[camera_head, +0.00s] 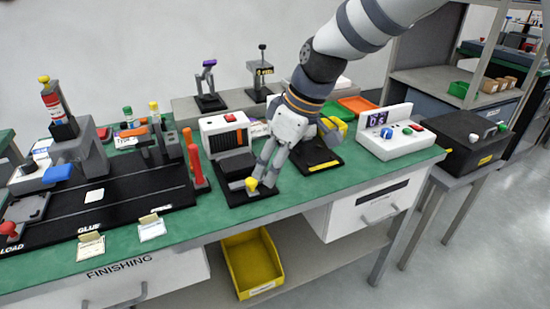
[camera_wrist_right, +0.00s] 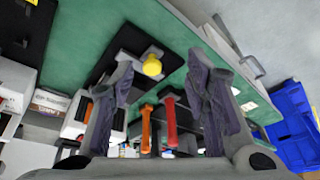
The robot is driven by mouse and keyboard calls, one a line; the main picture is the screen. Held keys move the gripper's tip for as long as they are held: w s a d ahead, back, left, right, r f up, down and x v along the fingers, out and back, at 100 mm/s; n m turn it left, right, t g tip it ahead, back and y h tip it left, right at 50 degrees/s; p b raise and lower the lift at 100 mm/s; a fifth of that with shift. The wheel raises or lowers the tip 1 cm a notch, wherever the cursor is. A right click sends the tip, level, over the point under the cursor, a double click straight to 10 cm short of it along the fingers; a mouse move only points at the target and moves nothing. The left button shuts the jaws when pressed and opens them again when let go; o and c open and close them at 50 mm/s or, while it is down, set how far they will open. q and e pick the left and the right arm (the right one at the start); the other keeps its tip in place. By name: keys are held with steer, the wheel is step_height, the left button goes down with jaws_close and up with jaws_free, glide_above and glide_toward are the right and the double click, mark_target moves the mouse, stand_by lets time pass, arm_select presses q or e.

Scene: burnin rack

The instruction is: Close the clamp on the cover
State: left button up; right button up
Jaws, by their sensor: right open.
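A small clamp with a yellow knob (camera_head: 251,184) sits on the front part of a black base plate (camera_head: 262,193), in front of a white and grey unit (camera_head: 224,132) with an orange strip. My right gripper (camera_head: 263,181) points down at the knob with its fingers open. In the right wrist view the yellow knob (camera_wrist_right: 152,66) shows between the two spread fingers, near the left fingertip. I cannot tell whether a finger touches it. The fingers partly hide the clamp in the head view, so its lever position is unclear. My left gripper is out of view.
Red-orange upright handles (camera_head: 194,160) stand close to the left of the plate. A black plate with a yellow part (camera_head: 333,128) lies to the right, near a white control box (camera_head: 393,137). A yellow bin (camera_head: 252,263) sits below the green bench top (camera_head: 300,197).

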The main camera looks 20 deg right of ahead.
steer(key=n, duration=0.1)
glide_toward(252, 180)
steer(key=b+x, duration=0.1)
steer(key=x, duration=0.7)
steer(key=shift+s+a+f, duration=0.1)
steer(key=shift+f, duration=0.1)
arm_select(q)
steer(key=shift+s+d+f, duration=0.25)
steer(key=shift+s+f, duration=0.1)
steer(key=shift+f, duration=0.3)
arm_select(e)
steer(key=shift+t, duration=0.3)
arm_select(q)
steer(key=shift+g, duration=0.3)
arm_select(e)
jaws_close()
